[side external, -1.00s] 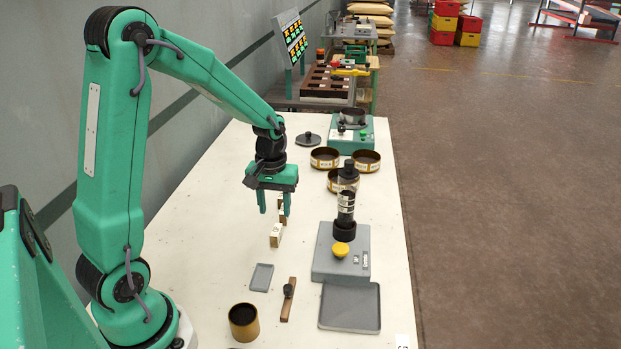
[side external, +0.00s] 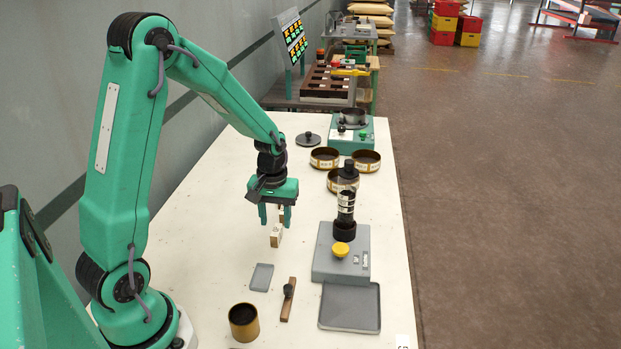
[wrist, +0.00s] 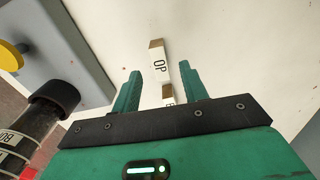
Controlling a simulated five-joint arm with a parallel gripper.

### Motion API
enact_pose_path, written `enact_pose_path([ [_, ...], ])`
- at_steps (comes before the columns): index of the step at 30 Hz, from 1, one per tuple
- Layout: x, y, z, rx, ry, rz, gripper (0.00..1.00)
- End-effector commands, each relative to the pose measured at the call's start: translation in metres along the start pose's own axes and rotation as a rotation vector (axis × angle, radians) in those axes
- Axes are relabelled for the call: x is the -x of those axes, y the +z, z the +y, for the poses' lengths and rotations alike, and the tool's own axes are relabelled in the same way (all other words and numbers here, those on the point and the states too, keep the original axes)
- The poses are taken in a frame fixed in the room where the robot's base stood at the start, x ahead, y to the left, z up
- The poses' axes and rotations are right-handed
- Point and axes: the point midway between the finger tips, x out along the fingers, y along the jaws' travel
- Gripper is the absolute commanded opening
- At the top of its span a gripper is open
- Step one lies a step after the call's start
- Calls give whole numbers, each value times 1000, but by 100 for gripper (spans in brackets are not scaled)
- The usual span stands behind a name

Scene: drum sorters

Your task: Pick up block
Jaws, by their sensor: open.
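My gripper (side external: 275,225) is open, with its two green fingers pointing down over the table. A small white and wood-coloured block (side external: 276,236) stands on the white table just on the near side of the fingers. In the wrist view this block (wrist: 158,65) reads "OP" and shows near the fingertips. A second similar block (side external: 281,214) is partly hidden behind the fingers. In the wrist view the second block (wrist: 168,93) shows between the fingers, cut off by my gripper's body. I cannot tell whether a finger touches either block.
A grey device with a yellow knob (side external: 341,249) and a dark column stands to the right. Round dark bowls (side external: 325,157) are behind it. A grey plate (side external: 262,277), a wooden piece with a knob (side external: 288,300) and a brass cup (side external: 243,322) lie nearer.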

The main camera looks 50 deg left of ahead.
Motion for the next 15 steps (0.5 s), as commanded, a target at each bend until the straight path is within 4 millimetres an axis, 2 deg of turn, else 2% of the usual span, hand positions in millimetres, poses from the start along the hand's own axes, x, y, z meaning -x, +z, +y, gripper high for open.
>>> enact_pose_path([
  [9,-34,0,0,0,-1,-3,44],
  [15,-43,0,0,0,0,0,44],
])
